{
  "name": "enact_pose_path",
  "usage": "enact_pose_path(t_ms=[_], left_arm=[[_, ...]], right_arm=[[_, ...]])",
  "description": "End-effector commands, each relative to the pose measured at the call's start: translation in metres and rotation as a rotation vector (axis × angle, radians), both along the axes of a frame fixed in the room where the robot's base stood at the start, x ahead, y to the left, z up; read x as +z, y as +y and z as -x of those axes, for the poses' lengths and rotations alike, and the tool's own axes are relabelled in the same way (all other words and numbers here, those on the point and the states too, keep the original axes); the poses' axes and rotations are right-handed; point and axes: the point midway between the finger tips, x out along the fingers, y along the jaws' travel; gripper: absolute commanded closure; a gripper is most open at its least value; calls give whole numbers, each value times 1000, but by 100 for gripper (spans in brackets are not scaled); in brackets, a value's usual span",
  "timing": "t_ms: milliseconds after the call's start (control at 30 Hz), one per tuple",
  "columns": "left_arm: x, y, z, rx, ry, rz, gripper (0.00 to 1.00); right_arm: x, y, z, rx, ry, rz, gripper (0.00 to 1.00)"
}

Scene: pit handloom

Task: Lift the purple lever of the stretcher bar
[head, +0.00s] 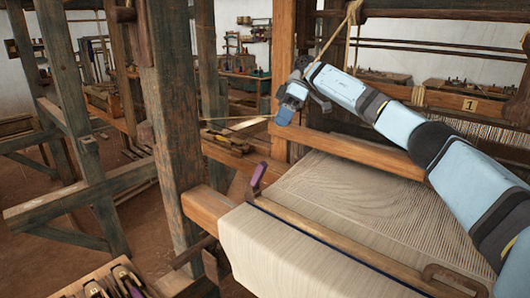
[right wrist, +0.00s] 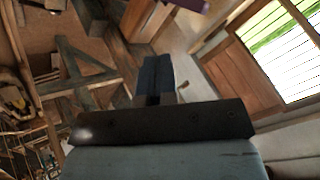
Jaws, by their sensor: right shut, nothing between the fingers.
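My right gripper (head: 284,116) is shut and empty. It is above and a little right of the lever in the head view, apart from it, near the wooden beam behind the cloth. In the right wrist view, the shut fingers (right wrist: 155,78) show at the centre, and a purple piece, seemingly the lever (right wrist: 190,4), is cut off by the top edge. My left gripper is not in view.
A thick upright post (head: 178,110) stands left of the cloth. A wooden beam (head: 350,150) crosses behind the cloth, under my right arm. A wooden handle (head: 455,280) lies at the cloth's near right. A box of tools (head: 110,283) is at bottom left.

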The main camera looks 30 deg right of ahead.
Motion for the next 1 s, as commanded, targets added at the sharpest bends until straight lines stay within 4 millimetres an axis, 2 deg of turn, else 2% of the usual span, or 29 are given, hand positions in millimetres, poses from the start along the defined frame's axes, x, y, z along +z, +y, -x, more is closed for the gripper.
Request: enact_pose_path(t_ms=[133,267,633,800,1000], left_arm=[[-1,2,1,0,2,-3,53],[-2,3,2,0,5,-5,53],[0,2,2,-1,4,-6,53],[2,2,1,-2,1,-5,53],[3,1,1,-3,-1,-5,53]], right_arm=[[-6,4,1,1,0,-1,100],[-20,14,4,3,2,-1,100],[-82,61,17,3,1,-2,100],[-85,75,35,3,-1,-1,100],[-88,83,45,0,-1,-1,100]])
